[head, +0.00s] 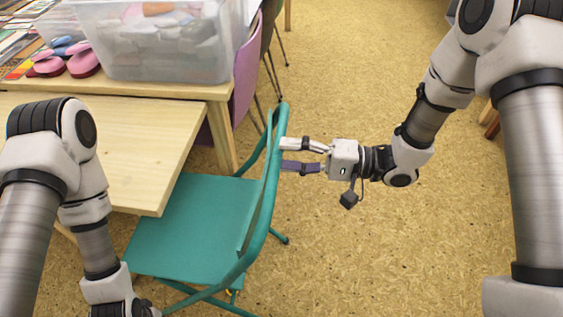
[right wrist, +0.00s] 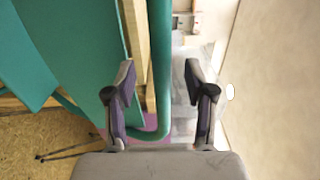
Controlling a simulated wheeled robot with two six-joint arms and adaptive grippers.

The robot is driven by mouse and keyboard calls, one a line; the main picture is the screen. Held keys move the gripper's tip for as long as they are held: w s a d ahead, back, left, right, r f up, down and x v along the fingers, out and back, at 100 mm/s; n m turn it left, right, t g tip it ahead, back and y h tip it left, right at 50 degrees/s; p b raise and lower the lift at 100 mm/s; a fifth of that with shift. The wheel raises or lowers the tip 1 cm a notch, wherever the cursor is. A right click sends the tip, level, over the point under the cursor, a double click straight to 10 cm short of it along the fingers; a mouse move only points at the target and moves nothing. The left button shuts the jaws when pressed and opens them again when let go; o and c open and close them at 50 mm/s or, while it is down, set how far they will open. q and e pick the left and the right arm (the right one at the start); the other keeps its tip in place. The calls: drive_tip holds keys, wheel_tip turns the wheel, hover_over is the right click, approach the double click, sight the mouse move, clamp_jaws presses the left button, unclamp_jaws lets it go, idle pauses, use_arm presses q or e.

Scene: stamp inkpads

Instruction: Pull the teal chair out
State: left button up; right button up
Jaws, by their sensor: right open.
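The teal chair (head: 195,232) stands with its seat partly under the wooden table's edge and its backrest toward the right. My right gripper (head: 284,155) is open, its fingers pointing left at the chair's backrest tube, with its tips right beside it. In the right wrist view, my right gripper (right wrist: 161,88) has its fingers apart, and the teal backrest tube (right wrist: 160,65) appears between them, nearer the left finger. I cannot tell whether either finger touches it. My left arm comes down at the lower left; its gripper is out of frame.
The wooden table (head: 130,145) holds a clear plastic bin (head: 160,50) and pink and blue inkpads (head: 82,62). A purple chair (head: 245,70) stands behind the teal one. The speckled floor (head: 370,250) to the right of the teal chair is clear.

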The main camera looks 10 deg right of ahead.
sight(276, 149)
drive_tip(key=x, duration=0.3)
drive_tip(key=shift+s+r+p, duration=0.1)
drive_tip(key=shift+r+p, duration=0.05)
drive_tip(key=shift+p, duration=0.15)
drive_tip(key=shift+a, duration=0.15)
clamp_jaws()
drive_tip(key=shift+w+r+p, duration=0.15)
drive_tip(key=shift+r+p, duration=0.45)
drive_tip(key=shift+w+r+p, duration=0.15)
drive_tip(key=shift+r+p, duration=0.45)
drive_tip(key=shift+r, duration=0.15)
